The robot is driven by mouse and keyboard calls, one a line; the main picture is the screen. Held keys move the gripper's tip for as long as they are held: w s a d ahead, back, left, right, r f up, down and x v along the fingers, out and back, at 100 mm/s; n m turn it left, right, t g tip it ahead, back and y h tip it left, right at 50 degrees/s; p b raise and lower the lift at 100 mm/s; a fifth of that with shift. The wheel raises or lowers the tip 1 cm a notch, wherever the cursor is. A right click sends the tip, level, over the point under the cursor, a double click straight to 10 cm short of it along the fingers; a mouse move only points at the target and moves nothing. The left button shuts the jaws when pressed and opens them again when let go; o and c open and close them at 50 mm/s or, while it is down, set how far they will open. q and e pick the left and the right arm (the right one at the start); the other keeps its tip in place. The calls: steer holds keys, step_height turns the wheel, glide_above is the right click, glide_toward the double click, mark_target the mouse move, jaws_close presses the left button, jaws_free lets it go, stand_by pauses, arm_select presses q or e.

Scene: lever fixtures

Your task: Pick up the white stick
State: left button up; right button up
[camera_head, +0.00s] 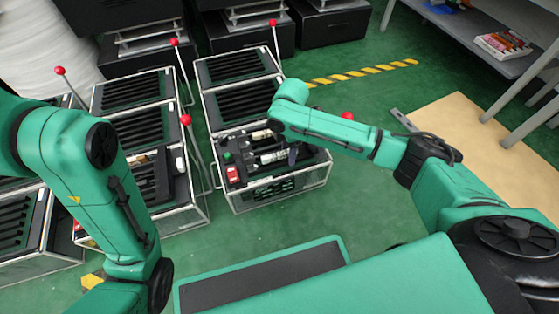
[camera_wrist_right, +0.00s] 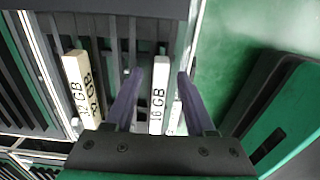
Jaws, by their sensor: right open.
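The white stick (camera_wrist_right: 157,110) with black "GB" lettering shows in the right wrist view, standing between the two fingers of my right gripper (camera_wrist_right: 159,74). The gripper is open, with a gap visible on each side of the stick. A cream stick (camera_wrist_right: 80,88), also lettered "GB", is to the left, outside the fingers. My left gripper is not in view.
The slotted machine (camera_head: 290,186) has a metal frame, a red switch (camera_head: 232,174) and a lever with a red knob (camera_head: 186,119) beside it. More slotted machines stand left. A tan board (camera_head: 470,130) lies at right. Green floor (camera_head: 350,200) is clear in front.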

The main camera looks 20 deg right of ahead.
steer(key=shift+r, duration=0.1)
jaws_close()
